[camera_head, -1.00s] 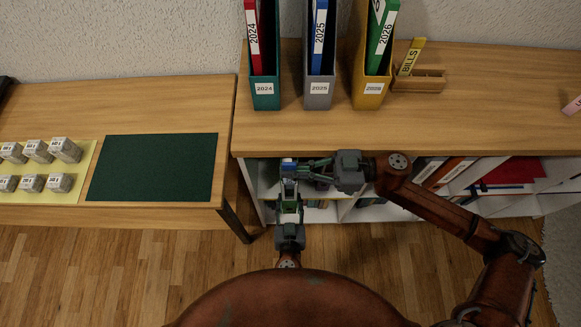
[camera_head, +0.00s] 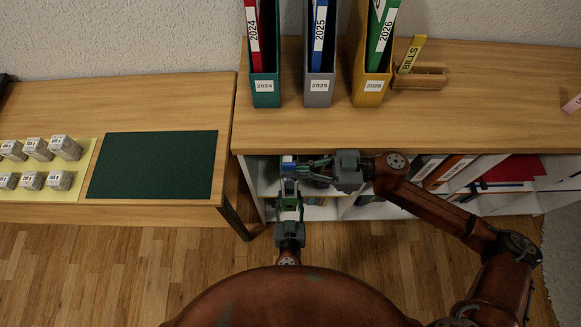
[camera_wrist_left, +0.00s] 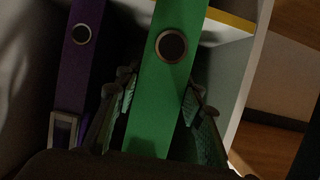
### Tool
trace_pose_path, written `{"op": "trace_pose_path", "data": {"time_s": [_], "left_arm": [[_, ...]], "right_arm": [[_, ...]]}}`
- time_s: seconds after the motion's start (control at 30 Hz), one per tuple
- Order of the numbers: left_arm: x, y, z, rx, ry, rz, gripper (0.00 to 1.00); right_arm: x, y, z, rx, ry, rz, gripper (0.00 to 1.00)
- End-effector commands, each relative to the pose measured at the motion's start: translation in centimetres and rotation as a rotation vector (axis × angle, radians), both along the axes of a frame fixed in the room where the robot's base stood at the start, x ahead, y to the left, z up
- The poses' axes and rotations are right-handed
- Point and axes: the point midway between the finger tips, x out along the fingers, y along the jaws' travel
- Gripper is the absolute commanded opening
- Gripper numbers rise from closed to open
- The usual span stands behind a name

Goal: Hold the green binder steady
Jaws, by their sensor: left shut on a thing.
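The green binder (camera_wrist_left: 170,85) stands with its spine and round finger hole facing the left wrist camera. The fingers of my left gripper (camera_wrist_left: 157,95) lie on both sides of the spine, shut on the binder. In the head view my left gripper (camera_head: 289,192) reaches into the shelf below the tabletop, and the binder is mostly hidden there. My right gripper (camera_head: 296,166) points left across the shelf front, its fingertips close to a small blue and white item (camera_head: 288,162). I cannot tell whether it is open or shut.
A purple binder (camera_wrist_left: 80,60) stands left of the green one, with a gap between. A white shelf panel (camera_wrist_left: 245,85) is on the right. Teal, grey and yellow file holders (camera_head: 372,88) stand on the tabletop (camera_head: 440,120). A second table (camera_head: 150,100) is at left.

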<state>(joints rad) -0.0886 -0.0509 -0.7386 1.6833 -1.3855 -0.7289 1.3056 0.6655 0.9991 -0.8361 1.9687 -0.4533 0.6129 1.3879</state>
Motion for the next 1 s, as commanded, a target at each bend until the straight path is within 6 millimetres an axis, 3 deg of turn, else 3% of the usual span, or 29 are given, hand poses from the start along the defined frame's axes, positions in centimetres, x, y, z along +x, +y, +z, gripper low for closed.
{"op": "trace_pose_path", "data": {"time_s": [1.0], "left_arm": [[0.0, 0.0, -0.1, 0.000, 0.002, 0.000, 0.17]], "right_arm": [[0.0, 0.0, -1.5, 0.000, 0.001, 0.000, 0.00]]}}
